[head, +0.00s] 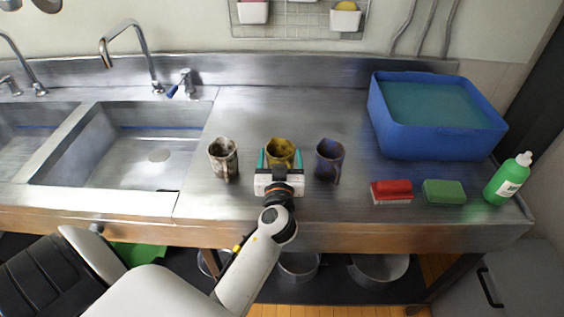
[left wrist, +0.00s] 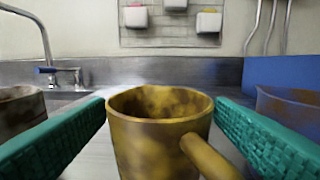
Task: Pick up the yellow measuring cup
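The yellow measuring cup (head: 281,149), stained brown, stands upright on the steel counter in the middle of a row of three cups. My left gripper (head: 280,160) is at this cup, with its green fingers on either side of it. In the left wrist view the yellow cup (left wrist: 158,125) fills the middle, its handle pointing toward the camera and to the right. The open fingers (left wrist: 160,118) flank it; the left fingertip is close to its wall, and I cannot tell whether either touches. The cup's lower part is hidden. My right gripper is not in view.
A whitish-brown cup (head: 223,160) stands left and a dark purple cup (head: 328,160) right. Further right are a blue basin (head: 432,143), a red brush (head: 391,190), a green sponge (head: 444,191) and a green bottle (head: 506,181). A sink (head: 100,178) lies left. The counter behind the cups is clear.

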